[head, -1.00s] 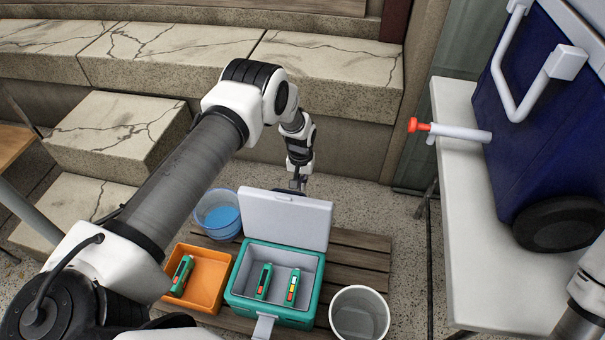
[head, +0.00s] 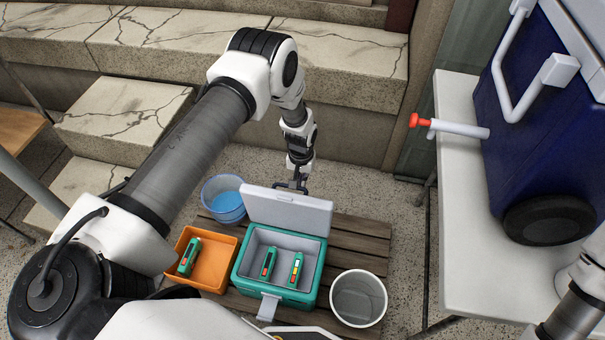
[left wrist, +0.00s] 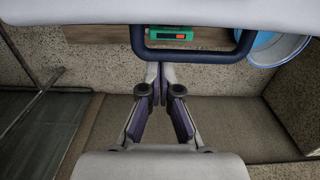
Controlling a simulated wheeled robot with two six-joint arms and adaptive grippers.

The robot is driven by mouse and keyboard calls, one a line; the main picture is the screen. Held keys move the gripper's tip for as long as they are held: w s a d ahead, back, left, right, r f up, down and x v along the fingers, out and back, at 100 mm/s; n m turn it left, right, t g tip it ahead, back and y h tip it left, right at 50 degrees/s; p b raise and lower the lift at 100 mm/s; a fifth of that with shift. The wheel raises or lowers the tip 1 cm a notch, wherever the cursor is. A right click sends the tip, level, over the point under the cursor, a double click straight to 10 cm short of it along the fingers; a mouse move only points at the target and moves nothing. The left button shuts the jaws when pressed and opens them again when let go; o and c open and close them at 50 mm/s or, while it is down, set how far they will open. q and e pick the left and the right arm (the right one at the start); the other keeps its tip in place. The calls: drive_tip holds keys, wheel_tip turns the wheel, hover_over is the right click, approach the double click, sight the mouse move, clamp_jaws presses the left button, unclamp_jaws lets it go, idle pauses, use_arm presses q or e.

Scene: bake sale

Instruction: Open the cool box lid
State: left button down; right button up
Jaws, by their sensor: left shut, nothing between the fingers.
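The teal cool box (head: 318,270) stands on the wooden slatted bench. Its pale lid (head: 288,209) is raised at the back, so the grey inside shows. Two green items with coloured windows (head: 268,263) (head: 296,268) are inside. My left gripper (head: 293,186) is behind the lid's upper edge, partly hidden. In the left wrist view the gripper (left wrist: 159,76) is shut and empty, just short of a dark blue handle loop (left wrist: 195,57). The pale lid (left wrist: 230,14) fills the top there. I cannot tell whether they touch. My right gripper is out of view.
An orange tray (head: 222,250) holding a green item stands left of the box, a blue bowl (head: 211,187) behind it. A pale bin (head: 358,282) is right of the box. A white table (head: 470,220) with a dark blue wheeled cooler (head: 500,150) stands farther right. Stone steps (head: 340,60) rise behind.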

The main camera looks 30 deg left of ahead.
use_arm(q)
wheel_tip(320, 180, up, 12)
idle(0.5)
